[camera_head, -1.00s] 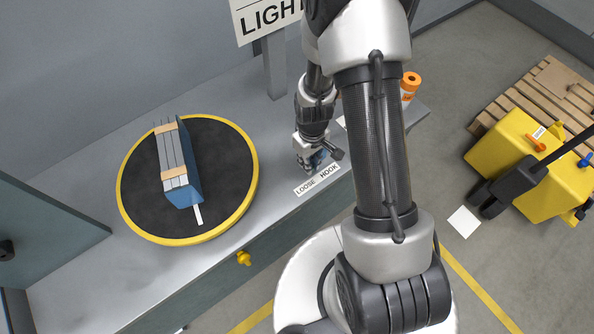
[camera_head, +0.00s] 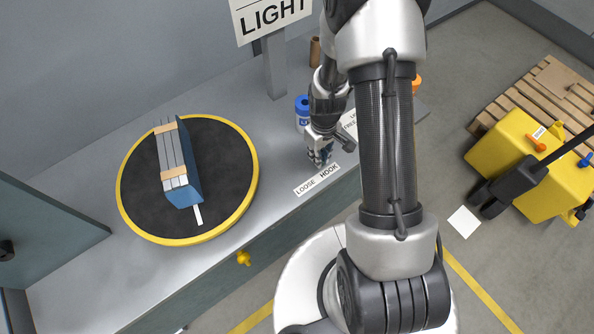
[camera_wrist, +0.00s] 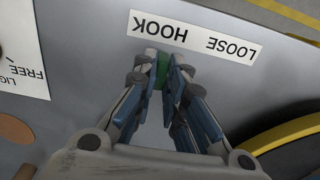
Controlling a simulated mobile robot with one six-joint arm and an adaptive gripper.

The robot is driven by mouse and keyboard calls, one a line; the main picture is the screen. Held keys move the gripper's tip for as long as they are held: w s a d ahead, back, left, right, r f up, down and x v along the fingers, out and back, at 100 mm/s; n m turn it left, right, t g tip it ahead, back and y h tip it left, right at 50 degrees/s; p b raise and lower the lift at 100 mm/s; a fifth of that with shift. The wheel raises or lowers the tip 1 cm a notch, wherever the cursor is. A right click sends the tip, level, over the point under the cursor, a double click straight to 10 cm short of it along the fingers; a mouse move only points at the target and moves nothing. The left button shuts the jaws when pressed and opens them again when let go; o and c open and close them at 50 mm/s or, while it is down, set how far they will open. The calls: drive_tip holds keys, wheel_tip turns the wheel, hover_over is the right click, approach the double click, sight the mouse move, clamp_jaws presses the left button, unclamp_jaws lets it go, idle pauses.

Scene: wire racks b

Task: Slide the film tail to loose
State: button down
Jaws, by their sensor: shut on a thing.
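My gripper (camera_head: 320,165) is low over the bench, just behind the white label (camera_head: 317,180) reading LOOSE at left and HOOK at right. In the wrist view my gripper (camera_wrist: 162,72) is shut on a small green piece (camera_wrist: 162,70), close to the word HOOK on the label (camera_wrist: 195,37), which appears upside down there. Most of the green piece is hidden by the fingers. I cannot tell its full shape or whether it is the film tail control. In the head view the fingers hide it.
A yellow-rimmed turntable (camera_head: 235,205) at left carries a strapped bundle (camera_head: 175,160) with a white strip (camera_head: 198,214). A blue-capped container (camera_head: 302,112) stands just behind my gripper. A yellow knob (camera_head: 244,258) sits on the bench front. A LIGHT sign (camera_head: 272,17) stands behind.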

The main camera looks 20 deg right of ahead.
drive_tip(key=shift+d, duration=0.2)
drive_tip(key=shift+w+d, duration=0.15)
drive_tip(key=shift+d, duration=0.1)
drive_tip(key=c, duration=1.4)
unclamp_jaws()
drive_tip(key=shift+c, duration=0.2)
drive_tip(key=shift+r, duration=0.1)
drive_tip(key=shift+r+p, duration=2.25)
drive_tip(key=shift+r, duration=0.7)
